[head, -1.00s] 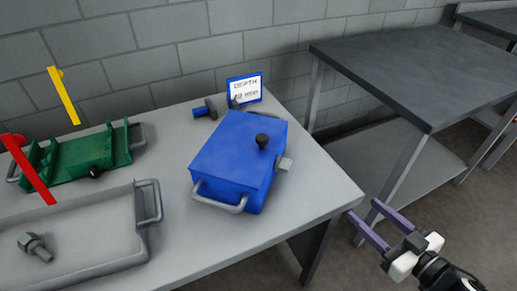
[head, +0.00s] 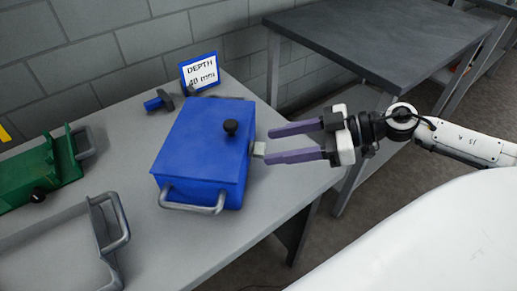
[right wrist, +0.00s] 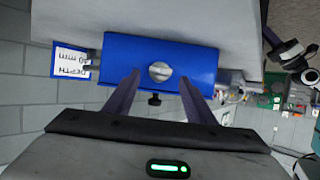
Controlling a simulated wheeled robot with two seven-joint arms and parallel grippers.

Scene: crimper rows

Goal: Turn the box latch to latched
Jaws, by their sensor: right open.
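The blue box (head: 200,150) stands on the grey table with a black knob (head: 231,128) on its lid and a grey handle on its front. Its latch (head: 259,149) is a small pale grey piece on the right side; in the right wrist view it is a rounded knob (right wrist: 160,71) on the blue face. My right gripper (head: 268,146) is open, its purple fingers pointing left at the latch. In the right wrist view the fingertips (right wrist: 160,74) lie on either side of the latch; contact cannot be told. A black-and-white arm part, perhaps my left, shows at that view's upper right.
A sign (head: 200,71) reading "DEPTH 40 mm" and a blue-handled tool (head: 158,101) stand behind the box. A green holder (head: 35,178) and a grey tray (head: 115,225) lie at left. A dark table (head: 375,45) stands behind my right arm.

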